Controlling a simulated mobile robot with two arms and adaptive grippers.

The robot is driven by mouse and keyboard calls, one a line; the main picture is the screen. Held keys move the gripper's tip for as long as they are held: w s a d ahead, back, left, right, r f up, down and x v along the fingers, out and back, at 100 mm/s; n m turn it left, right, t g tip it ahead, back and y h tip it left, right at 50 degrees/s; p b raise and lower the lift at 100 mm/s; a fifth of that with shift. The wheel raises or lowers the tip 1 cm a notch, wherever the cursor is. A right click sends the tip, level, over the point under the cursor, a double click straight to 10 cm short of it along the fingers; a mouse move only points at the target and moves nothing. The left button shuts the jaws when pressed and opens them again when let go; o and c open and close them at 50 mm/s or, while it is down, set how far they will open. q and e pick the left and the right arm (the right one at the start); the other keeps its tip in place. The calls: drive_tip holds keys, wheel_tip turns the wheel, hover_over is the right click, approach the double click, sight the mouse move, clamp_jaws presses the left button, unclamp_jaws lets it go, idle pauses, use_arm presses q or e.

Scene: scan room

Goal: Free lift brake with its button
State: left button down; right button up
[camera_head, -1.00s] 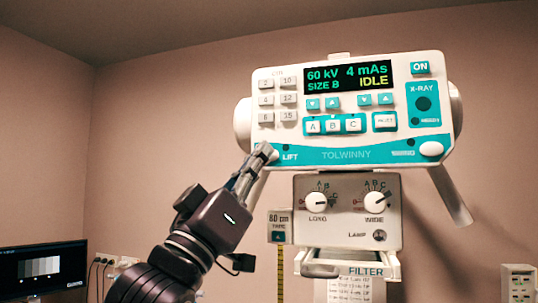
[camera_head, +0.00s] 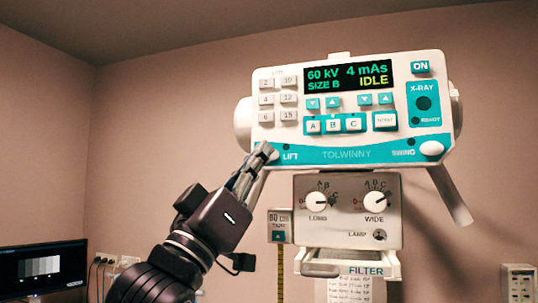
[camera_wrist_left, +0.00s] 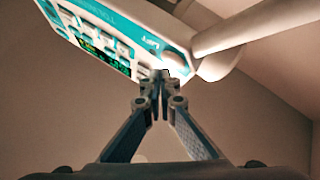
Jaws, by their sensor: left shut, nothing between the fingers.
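The white and teal control panel (camera_head: 347,130) stands high in the head view, with the word LIFT at its lower left corner. My left gripper (camera_head: 267,150) is shut and empty, its fingertips at that corner just left of the LIFT label. In the left wrist view the closed fingertips (camera_wrist_left: 160,75) meet at the lower edge of the panel (camera_wrist_left: 115,35), close to the LIFT label. Whether they press or only touch cannot be told. My right gripper is not in view.
A white SWING knob (camera_head: 431,149) sits at the panel's lower right. Below the panel is a collimator box (camera_head: 347,237) with LONG and WIDE dials. A tape measure (camera_head: 281,268) hangs beside it. A monitor (camera_head: 42,270) stands at the lower left.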

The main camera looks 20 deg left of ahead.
use_arm(q)
drive_tip(key=shift+w, duration=0.1)
idle(0.3)
drive_tip(key=shift+w, duration=0.35)
drive_tip(key=shift+w, duration=0.35)
idle(0.6)
idle(0.4)
drive_tip(key=shift+s, duration=0.8)
drive_tip(key=shift+s, duration=0.1)
drive_tip(key=s, duration=0.4)
drive_tip(key=shift+s, duration=0.4)
